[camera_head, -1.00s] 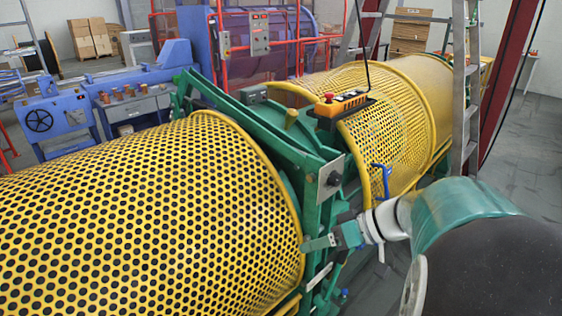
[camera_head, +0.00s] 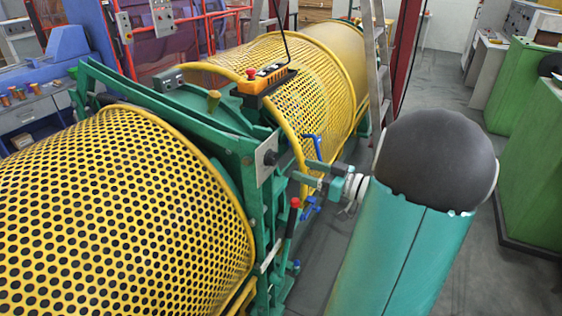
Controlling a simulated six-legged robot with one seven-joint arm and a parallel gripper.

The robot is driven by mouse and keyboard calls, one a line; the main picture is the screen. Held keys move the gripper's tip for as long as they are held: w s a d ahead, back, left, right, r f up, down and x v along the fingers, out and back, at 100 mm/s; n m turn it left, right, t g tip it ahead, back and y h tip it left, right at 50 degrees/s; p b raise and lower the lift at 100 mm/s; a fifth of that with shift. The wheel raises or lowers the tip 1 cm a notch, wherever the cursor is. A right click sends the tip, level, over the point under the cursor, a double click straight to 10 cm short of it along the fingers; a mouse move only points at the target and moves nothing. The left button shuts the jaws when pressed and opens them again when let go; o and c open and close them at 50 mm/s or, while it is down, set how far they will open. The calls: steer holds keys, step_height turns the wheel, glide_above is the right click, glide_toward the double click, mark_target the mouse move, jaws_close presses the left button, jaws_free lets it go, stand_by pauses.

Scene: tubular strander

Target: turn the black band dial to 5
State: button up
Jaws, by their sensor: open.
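The black dial (camera_head: 270,157) sits on a light square plate (camera_head: 264,168) on the green frame between the two yellow perforated guards. It is small, and its markings and pointer cannot be read. My gripper (camera_head: 308,172) is to the right of the dial and slightly lower in the picture, apart from it. Its two fingers point left towards the plate, with a gap between them and nothing held. My arm comes in from the right and leaves the dial in view.
A red-knobbed lever (camera_head: 293,217) rises below my gripper, and blue handles (camera_head: 313,148) sit near it on the yellow guard (camera_head: 300,85). An orange control pendant (camera_head: 265,78) rests above. A ladder (camera_head: 378,75) stands behind my arm. Grey floor is open at right.

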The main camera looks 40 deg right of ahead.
mark_target(276, 159)
steer(key=x, duration=0.8)
steer(key=shift+s, duration=0.1)
steer(key=c, duration=1)
